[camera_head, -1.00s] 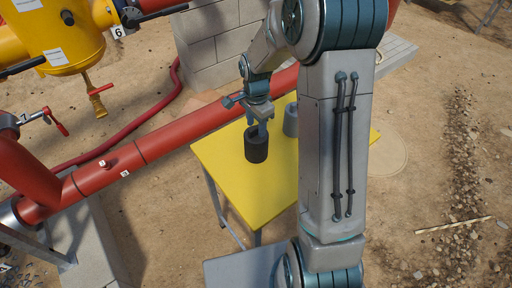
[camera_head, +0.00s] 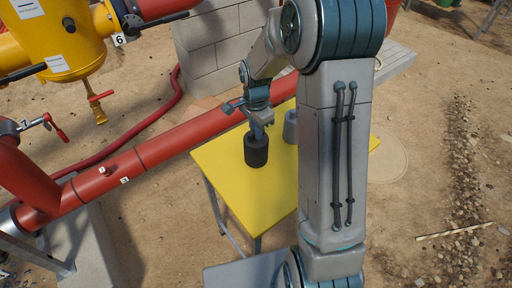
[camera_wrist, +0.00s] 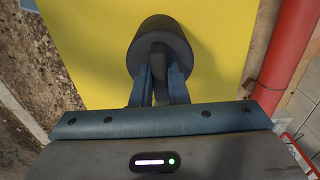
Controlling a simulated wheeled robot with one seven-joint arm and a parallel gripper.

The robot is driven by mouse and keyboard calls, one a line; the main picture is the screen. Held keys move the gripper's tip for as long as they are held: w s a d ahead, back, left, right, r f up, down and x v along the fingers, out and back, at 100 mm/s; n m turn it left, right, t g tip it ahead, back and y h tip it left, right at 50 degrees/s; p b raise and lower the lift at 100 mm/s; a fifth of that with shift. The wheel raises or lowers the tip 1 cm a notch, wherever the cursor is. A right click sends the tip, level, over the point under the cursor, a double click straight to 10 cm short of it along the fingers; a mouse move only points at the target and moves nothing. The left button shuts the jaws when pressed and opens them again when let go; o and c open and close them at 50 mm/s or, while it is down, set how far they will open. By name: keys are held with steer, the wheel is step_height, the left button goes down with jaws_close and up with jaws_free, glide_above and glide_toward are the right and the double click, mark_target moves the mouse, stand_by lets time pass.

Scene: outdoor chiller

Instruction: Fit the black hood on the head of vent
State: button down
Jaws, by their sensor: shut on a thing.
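The black hood (camera_head: 256,152) is a dark cylinder at the yellow table, near its left side. It fills the top middle of the wrist view (camera_wrist: 163,40), with a dark handle or knob on the end facing me. My gripper (camera_head: 258,131) is above the hood in the head view. In the wrist view my two blue fingers (camera_wrist: 161,84) are shut on the knob from both sides. I cannot tell whether the hood touches the table. A grey cylinder (camera_head: 291,127) stands on the table to the right, partly hidden by my arm. I cannot tell which thing is the vent.
The yellow table (camera_head: 230,186) has bare surface in front of the hood. A thick red pipe (camera_head: 165,143) runs behind it. A block wall (camera_head: 220,45) stands at the back. A yellow vessel (camera_head: 65,40) and a red-handled valve (camera_head: 45,124) are at left.

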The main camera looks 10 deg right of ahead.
step_height(320, 180, up, 6)
steer(key=p, duration=0.3)
steer(key=shift+f, duration=0.15)
steer(key=shift+s+f, duration=0.1)
stand_by(0.5)
